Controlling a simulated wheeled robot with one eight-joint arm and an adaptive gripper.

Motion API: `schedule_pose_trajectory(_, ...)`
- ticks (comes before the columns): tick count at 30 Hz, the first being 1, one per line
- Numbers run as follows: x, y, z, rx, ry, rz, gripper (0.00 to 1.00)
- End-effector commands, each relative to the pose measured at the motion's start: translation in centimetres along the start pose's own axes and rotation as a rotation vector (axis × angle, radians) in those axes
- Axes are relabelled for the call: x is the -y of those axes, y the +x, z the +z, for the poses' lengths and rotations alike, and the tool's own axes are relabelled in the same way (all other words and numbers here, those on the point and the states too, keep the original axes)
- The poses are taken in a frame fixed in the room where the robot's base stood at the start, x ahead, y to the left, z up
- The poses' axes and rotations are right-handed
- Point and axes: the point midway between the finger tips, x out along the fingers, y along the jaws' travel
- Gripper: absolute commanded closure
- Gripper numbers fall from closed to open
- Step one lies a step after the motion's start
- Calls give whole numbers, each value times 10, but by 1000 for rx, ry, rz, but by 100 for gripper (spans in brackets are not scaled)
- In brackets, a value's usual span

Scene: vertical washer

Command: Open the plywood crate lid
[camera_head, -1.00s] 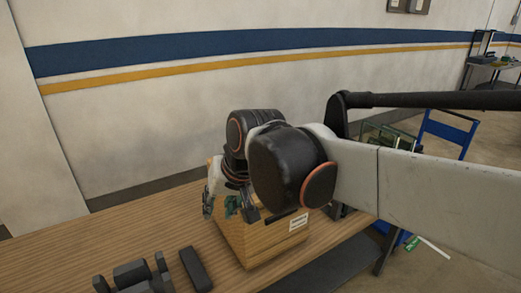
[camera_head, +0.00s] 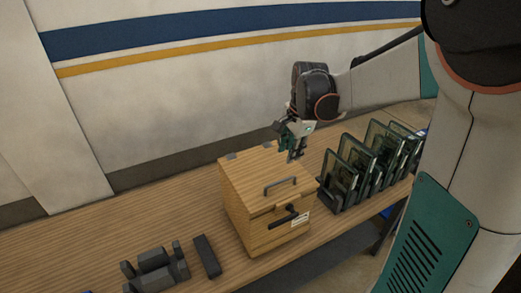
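The plywood crate (camera_head: 245,222) stands on the wooden table, and its lid (camera_head: 256,176) lies flat and shut on top. The lid has a dark bar handle (camera_head: 281,186) near its front edge and dark hinges (camera_head: 262,144) along its back edge. A black lever (camera_head: 284,217) sits on the front face, beside a white label. My gripper (camera_head: 290,155) hangs fingers down by the back right part of the crate, apart from the handle. It holds nothing visible, but the spacing of its fingers is too small to judge.
A rack of several upright green boards (camera_head: 372,162) stands right of the crate. Dark blocks (camera_head: 155,268) and a dark bar (camera_head: 207,256) lie at the front left of the table (camera_head: 110,246). A striped wall rises behind.

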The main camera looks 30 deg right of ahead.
Motion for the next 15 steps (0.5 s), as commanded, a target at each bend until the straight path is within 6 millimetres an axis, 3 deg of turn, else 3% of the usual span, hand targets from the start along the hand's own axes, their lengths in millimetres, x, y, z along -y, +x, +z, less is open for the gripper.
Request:
schedule_pose_trajectory(5, -1, 19, -2, -2, 14, 4, 70)
schedule_pose_trajectory(15, -1, 84, -2, -3, 11, 3, 70)
